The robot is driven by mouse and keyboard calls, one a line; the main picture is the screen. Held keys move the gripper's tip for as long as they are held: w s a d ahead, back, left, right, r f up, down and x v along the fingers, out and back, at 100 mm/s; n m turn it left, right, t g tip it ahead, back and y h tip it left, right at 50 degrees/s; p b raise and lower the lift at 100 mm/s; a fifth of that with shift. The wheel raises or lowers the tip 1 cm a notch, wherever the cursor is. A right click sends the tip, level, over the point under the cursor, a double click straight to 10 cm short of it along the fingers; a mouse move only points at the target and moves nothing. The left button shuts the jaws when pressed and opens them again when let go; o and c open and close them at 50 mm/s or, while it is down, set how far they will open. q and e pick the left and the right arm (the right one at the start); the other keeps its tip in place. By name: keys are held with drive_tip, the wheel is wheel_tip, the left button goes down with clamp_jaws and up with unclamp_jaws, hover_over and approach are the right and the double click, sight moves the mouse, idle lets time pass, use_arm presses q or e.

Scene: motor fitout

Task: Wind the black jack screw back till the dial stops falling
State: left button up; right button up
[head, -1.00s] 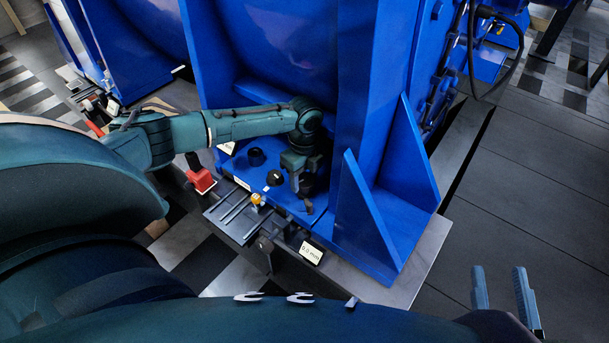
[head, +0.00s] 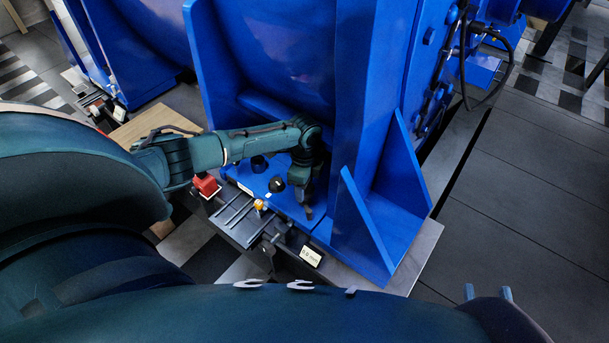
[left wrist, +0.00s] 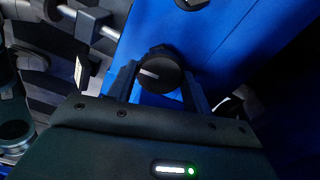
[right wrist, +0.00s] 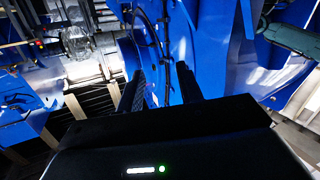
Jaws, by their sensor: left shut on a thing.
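The black jack screw (left wrist: 160,72) has a round knob head with a white line across it, seen in the left wrist view. My left gripper (left wrist: 160,88) has one finger on each side of this head and is shut on it. In the head view my left gripper (head: 307,211) points down at the edge of the blue motor foot (head: 290,212), and the screw is hidden there. The small white dial readout (head: 311,256) stands just in front of the foot; its digits are too small to read surely. My right gripper (right wrist: 162,88) is open and empty, away at the right.
A slotted dark plate (head: 237,220) with a yellow-topped piece (head: 260,205) and a red block (head: 207,185) lie to the left. A blue gusset (head: 365,225) rises to the right. The floor (head: 500,210) at right is clear.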

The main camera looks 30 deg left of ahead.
use_arm(q)
drive_tip(key=n+p, duration=0.2)
drive_tip(key=n, duration=0.1)
drive_tip(key=shift+s+r, duration=0.1)
drive_tip(key=shift+r, duration=0.1)
drive_tip(key=shift+n+p, duration=0.75)
drive_tip(key=shift+n, duration=0.05)
drive_tip(key=n+p, duration=0.1)
drive_tip(key=n, duration=0.1)
drive_tip(key=shift+n+p, duration=0.3)
drive_tip(key=shift+f+n+p, duration=0.15)
drive_tip(key=shift+n+p, duration=0.55)
drive_tip(key=shift+n, duration=1)
use_arm(e)
drive_tip(key=shift+s+d+r+m+g+h, duration=0.3)
drive_tip(key=shift+d+r+m+g, duration=0.1)
drive_tip(key=shift+r, duration=0.3)
drive_tip(key=shift+s+d+r+m+g+h, duration=0.25)
drive_tip(key=shift+r+m, duration=0.15)
drive_tip(key=shift+r, duration=0.3)
drive_tip(key=shift+s+d+r+m+g+h, duration=0.3)
drive_tip(key=shift+d+r+m+g, duration=0.1)
drive_tip(key=shift+r, duration=0.3)
drive_tip(key=shift+s+d, duration=0.1)
drive_tip(key=shift+s, duration=0.1)
use_arm(q)
drive_tip(key=o, duration=1)
use_arm(e)
drive_tip(key=shift+w+r, duration=0.1)
drive_tip(key=shift+r, duration=0.1)
